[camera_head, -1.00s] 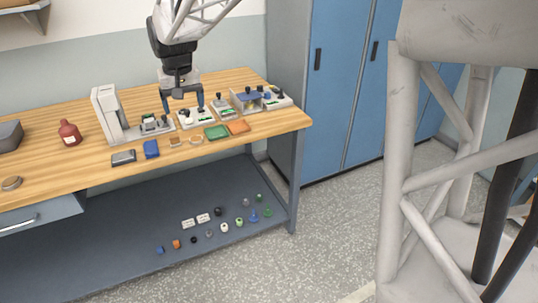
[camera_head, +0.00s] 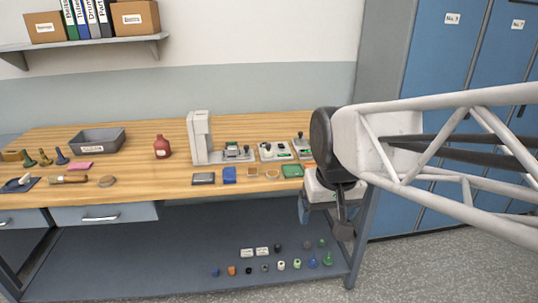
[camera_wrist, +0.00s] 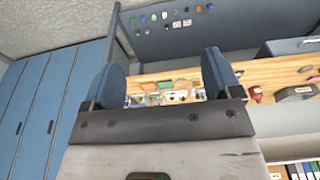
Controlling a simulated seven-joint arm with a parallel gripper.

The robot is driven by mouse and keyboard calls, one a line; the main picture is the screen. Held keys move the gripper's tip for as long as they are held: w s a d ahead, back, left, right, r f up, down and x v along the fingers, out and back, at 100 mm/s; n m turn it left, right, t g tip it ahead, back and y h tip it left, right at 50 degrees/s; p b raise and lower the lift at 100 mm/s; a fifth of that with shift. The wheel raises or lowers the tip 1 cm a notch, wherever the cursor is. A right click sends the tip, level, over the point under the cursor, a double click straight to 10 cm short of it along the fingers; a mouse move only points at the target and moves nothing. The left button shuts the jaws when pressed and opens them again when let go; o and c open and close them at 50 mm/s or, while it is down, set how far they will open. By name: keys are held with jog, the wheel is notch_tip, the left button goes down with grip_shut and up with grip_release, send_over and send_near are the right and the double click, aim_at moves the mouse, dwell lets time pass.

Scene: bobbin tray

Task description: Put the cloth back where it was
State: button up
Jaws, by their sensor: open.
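The wooden bench (camera_head: 140,190) holds a red bottle (camera_head: 162,147), a grey bin (camera_head: 98,140), a tall grey stand (camera_head: 200,138) and small fixtures. Several small parts lie on the lower shelf (camera_head: 150,265). Blue lockers (camera_head: 440,60) stand at the right. Bare wood shows left of the dark tray.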

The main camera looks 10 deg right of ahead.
jog(key=s+d+f, duration=0.1)
jog(key=s+f, duration=0.2)
jog(key=s, duration=0.5)
jog(key=shift+f, duration=0.15)
